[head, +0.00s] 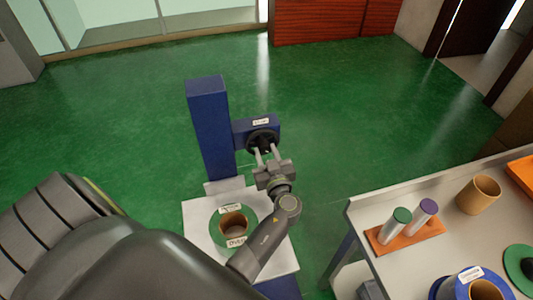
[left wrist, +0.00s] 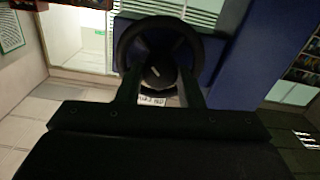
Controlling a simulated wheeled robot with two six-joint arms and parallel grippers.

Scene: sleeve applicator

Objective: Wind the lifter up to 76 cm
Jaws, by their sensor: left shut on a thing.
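The lifter has a blue column (head: 210,130) and a white platform (head: 195,222) low in front of it. A black handwheel (head: 263,138) sits on a blue box (head: 241,133) beside the column. My left gripper (head: 260,151) reaches this wheel and is shut on it. In the left wrist view the dark wheel (left wrist: 121,48) stands between and beyond the fingers of the gripper (left wrist: 160,84), with a round hub (left wrist: 153,74) in its middle. The exact contact is too dark to tell. No height reading is legible. My right gripper is not in view.
On the platform lies a green ring (head: 216,232) with a brown sleeve (head: 233,221) in it. At right a grey table (head: 364,209) bears an orange holder (head: 421,230) with two cylinders, a tan sleeve (head: 478,196) and a blue ring (head: 440,288). Green floor behind the lifter is clear.

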